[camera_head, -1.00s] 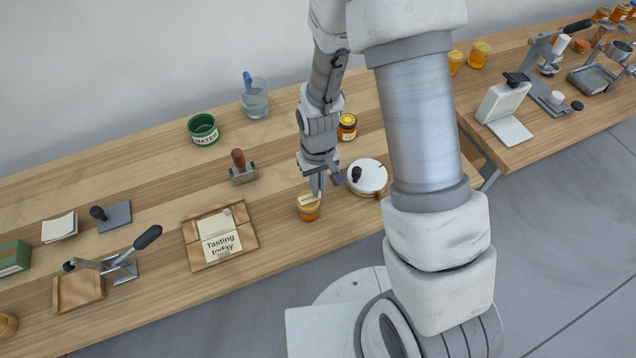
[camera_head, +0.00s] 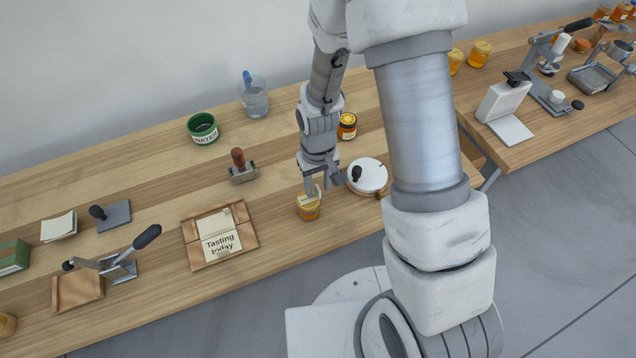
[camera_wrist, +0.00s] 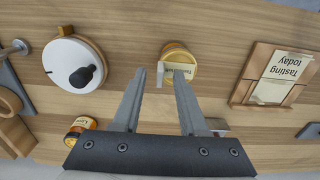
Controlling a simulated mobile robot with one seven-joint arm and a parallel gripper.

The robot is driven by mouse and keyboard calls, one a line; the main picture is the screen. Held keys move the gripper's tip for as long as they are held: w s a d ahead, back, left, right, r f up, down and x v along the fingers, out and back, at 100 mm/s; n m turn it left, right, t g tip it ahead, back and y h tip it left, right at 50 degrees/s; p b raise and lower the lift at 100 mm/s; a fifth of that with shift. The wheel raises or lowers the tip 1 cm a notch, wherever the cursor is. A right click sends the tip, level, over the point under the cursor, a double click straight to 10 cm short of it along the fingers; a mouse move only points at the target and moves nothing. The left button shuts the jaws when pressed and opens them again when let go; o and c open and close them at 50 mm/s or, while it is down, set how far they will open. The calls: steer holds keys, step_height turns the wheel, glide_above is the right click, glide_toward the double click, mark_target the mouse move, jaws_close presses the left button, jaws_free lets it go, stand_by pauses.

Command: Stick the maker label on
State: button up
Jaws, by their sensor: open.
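A honey jar (camera_head: 308,211) with a yellow-orange lid stands near the front edge of the bench, below my gripper. It also shows in the wrist view (camera_wrist: 178,50). A pale label (camera_wrist: 181,72) with small dark print, too small to read surely, shows at the jar, facing the wrist camera. A small pale piece (camera_wrist: 160,74) is between my fingertips, beside the label; I cannot tell what it is or whether it touches the jar. My gripper (camera_head: 320,189) is open, its fingers apart on either side of that piece in the wrist view.
A round white-topped device (camera_head: 370,178) with a dark knob stands just right of the jar. A wooden board (camera_head: 197,262) with a "Tasting today" card is to the left. A dark honey jar (camera_head: 347,127), a stamp (camera_head: 242,170) and a green water pot (camera_head: 203,130) stand behind.

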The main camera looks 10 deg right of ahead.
steer(key=shift+r, duration=0.1)
step_height(320, 180, up, 17)
steer(key=shift+p, duration=0.35)
steer(key=shift+r, duration=0.15)
stand_by(0.5)
steer(key=s+d+r+m+t, duration=0.1)
steer(key=s+d+r+t, duration=0.1)
steer(key=s+d+r, duration=0.2)
steer(key=s+d+r+m+t, duration=0.2)
steer(key=s+d+r+t, duration=0.1)
steer(key=s+r, duration=0.6)
step_height(320, 180, up, 3)
steer(key=shift+d+f+t, duration=0.1)
steer(key=shift+d+t, duration=0.2)
steer(key=shift+d, duration=0.25)
